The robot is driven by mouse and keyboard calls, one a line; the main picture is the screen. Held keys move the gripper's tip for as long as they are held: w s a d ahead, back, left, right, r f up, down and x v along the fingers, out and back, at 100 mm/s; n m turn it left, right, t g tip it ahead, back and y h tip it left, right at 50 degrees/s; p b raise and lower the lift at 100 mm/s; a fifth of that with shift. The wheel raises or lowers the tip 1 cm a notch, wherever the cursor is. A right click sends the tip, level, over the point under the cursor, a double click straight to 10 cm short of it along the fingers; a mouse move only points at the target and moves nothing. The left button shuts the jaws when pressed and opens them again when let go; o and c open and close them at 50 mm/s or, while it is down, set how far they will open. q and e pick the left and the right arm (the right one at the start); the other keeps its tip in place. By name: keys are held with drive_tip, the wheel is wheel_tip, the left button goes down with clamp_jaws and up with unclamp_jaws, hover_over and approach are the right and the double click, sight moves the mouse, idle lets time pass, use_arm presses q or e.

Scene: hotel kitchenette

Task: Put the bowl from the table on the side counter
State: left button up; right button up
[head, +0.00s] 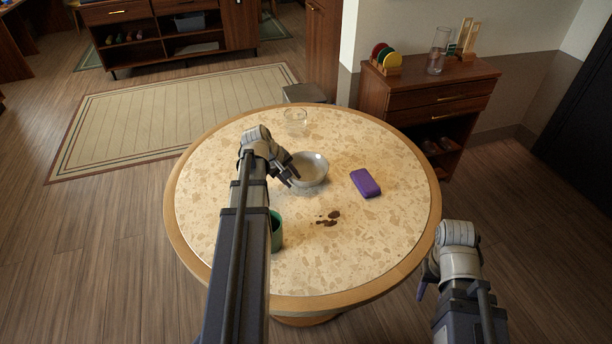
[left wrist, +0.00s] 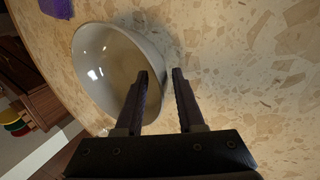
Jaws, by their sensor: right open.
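A pale grey-white bowl (head: 312,172) stands upright on the round speckled table (head: 370,245); it also shows in the left wrist view (left wrist: 98,62). My left gripper (head: 291,177) is at the bowl's near left rim. In the left wrist view its fingers (left wrist: 161,78) are apart, one over the bowl's inside and one outside, with the rim between them. Contact with the rim cannot be made out. My right gripper (head: 424,287) is open and empty, beyond the table's right front edge. A wooden side counter (head: 440,80) stands at the back right.

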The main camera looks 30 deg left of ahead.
use_arm(q)
clamp_jaws()
idle(1.2)
